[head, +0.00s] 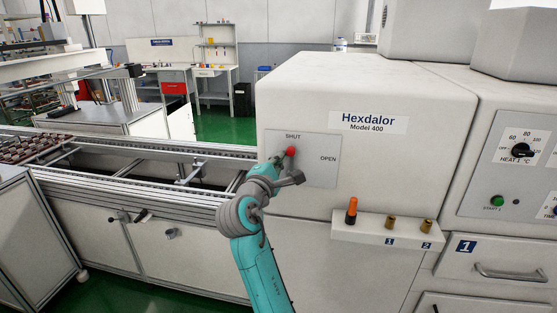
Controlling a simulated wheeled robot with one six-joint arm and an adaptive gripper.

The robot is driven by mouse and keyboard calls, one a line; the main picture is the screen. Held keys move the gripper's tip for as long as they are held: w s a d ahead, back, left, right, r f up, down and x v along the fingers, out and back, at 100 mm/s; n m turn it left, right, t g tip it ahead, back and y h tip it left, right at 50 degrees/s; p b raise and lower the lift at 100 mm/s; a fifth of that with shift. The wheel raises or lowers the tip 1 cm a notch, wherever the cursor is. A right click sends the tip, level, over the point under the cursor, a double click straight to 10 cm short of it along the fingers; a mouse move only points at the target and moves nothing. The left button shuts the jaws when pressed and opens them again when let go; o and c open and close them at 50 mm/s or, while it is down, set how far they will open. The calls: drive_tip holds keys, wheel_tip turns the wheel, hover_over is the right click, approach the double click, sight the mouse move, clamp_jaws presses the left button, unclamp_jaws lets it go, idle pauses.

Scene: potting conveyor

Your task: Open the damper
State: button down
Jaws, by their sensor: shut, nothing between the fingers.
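The damper plate (322,170) is a pale grey panel on the front of the white Hexdalor machine. It is marked SHUT at its top and OPEN at its right. A red knob (291,151) shows just below the word SHUT. My gripper (280,161) is at the plate, close beside the knob on its lower left. It is shut with nothing in it. My wrist and arm hide the lower left of the plate and most of the lever below the knob. I cannot tell whether the gripper touches the knob.
A small ledge (385,236) juts out at the lower right, holding an orange-handled tool (351,210) and two brass pieces (390,222). A conveyor (110,180) runs in from the left. A heat dial (521,150) and drawers are at the right.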

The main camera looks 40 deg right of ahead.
drive_tip(key=shift+s+d+r+m, duration=0.1)
drive_tip(key=shift+s+d+m, duration=0.15)
drive_tip(key=shift+m, duration=0.25)
drive_tip(key=s+d+f+m, duration=0.1)
drive_tip(key=s+m, duration=0.1)
drive_tip(key=m, duration=0.1)
drive_tip(key=s+d+m+y, duration=0.1)
drive_tip(key=s+d+m, duration=0.1)
drive_tip(key=m, duration=0.2)
drive_tip(key=s+d+f+m, duration=0.1)
drive_tip(key=s+d+m, duration=0.1)
drive_tip(key=m, duration=0.2)
drive_tip(key=shift+s+f+g+y, duration=0.2)
drive_tip(key=shift+f+g+y, duration=0.1)
drive_tip(key=shift+g+y, duration=0.1)
drive_tip(key=shift+s+f, duration=0.1)
drive_tip(key=shift+f, duration=0.1)
idle(0.4)
